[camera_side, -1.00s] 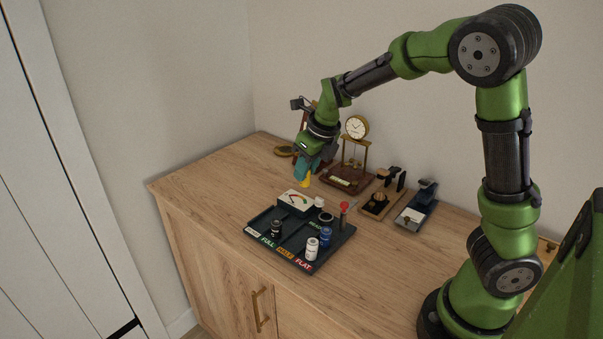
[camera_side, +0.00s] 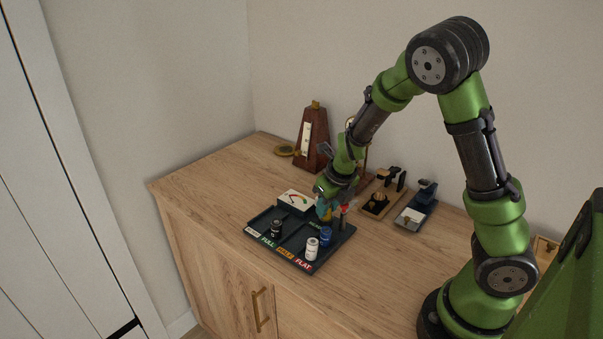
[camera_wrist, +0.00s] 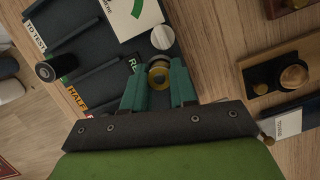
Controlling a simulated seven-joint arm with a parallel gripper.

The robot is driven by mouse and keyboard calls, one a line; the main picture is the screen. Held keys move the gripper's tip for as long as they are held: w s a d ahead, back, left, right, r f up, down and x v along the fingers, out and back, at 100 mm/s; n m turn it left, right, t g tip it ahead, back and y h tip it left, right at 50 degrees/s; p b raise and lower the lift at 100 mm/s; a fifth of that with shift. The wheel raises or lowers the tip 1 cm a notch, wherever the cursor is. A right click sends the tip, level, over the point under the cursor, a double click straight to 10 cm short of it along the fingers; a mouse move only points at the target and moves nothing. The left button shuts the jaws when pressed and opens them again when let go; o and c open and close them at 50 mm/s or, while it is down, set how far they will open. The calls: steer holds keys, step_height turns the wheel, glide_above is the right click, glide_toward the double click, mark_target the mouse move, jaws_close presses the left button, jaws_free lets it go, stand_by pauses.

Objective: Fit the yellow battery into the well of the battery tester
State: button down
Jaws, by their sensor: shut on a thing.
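My gripper (camera_wrist: 158,88) is shut on the yellow battery (camera_wrist: 158,77), which shows end-on between the teal fingers in the wrist view. In the side view my gripper (camera_side: 326,208) is low over the back right part of the dark battery tester tray (camera_side: 258,222), and the fingers mostly hide the battery. The tester's white gauge (camera_side: 297,199) is left of the gripper; the gauge face (camera_wrist: 135,14) shows at the top of the wrist view. A white round knob (camera_wrist: 163,37) is just beyond the battery. The well is hidden, so I cannot tell whether the battery is in it.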

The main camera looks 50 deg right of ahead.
steer(key=shift+f, duration=0.15)
steer(key=shift+f, duration=0.15)
steer(key=c, duration=0.9)
jaws_free()
